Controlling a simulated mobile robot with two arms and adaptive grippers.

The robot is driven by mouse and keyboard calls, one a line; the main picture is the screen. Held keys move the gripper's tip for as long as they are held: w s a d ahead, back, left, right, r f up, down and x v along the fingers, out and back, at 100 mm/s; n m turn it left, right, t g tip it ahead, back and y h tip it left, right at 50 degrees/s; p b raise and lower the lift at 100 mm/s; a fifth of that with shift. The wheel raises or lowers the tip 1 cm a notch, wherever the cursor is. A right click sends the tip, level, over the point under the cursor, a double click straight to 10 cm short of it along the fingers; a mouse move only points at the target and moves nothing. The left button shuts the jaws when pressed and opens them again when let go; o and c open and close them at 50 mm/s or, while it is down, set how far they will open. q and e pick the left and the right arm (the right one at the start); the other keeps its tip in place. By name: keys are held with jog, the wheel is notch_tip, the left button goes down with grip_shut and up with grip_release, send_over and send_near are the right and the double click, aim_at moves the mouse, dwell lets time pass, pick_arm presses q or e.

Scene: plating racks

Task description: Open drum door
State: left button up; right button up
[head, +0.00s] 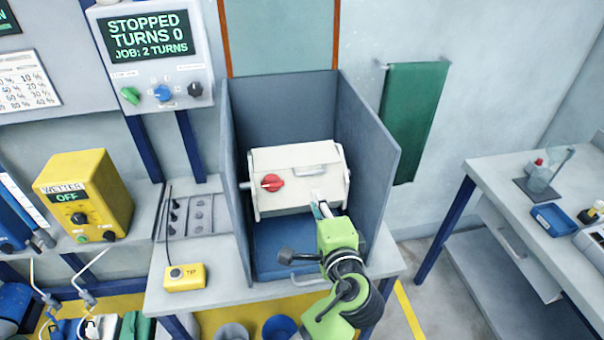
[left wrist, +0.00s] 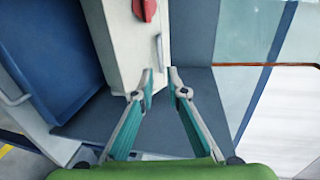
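The drum (head: 295,172) is an off-white box on a horizontal axle inside a grey, open-fronted enclosure. A red knob (head: 272,182) sits on its front panel, and the panel looks shut. The panel (left wrist: 125,45) also shows in the left wrist view, with the red knob (left wrist: 145,8) at the top and a small pale handle (left wrist: 159,50). My left gripper (head: 320,208) is in front of the panel's lower right part. In the left wrist view its fingertips (left wrist: 162,76) are apart, just short of the handle's end, with nothing clearly held. My right gripper is out of view.
The enclosure's right wall (head: 370,165) stands close beside my left arm. A blue tray (head: 285,255) with a handle lies below the drum. A control panel (head: 150,55) reads STOPPED, TURNS 0. A yellow wetter box (head: 85,195) stands left; another table (head: 510,200) is right.

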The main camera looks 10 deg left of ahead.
aim_at(306, 172)
pick_arm(q)
jog(key=b+x, duration=0.5)
jog(key=x, duration=0.6)
jog(key=shift+w+f, duration=0.15)
jog(key=shift+f, duration=0.1)
jog(key=shift+w+a, duration=0.15)
jog(key=shift+w, duration=0.35)
grip_shut()
jog(key=shift+r, duration=0.3)
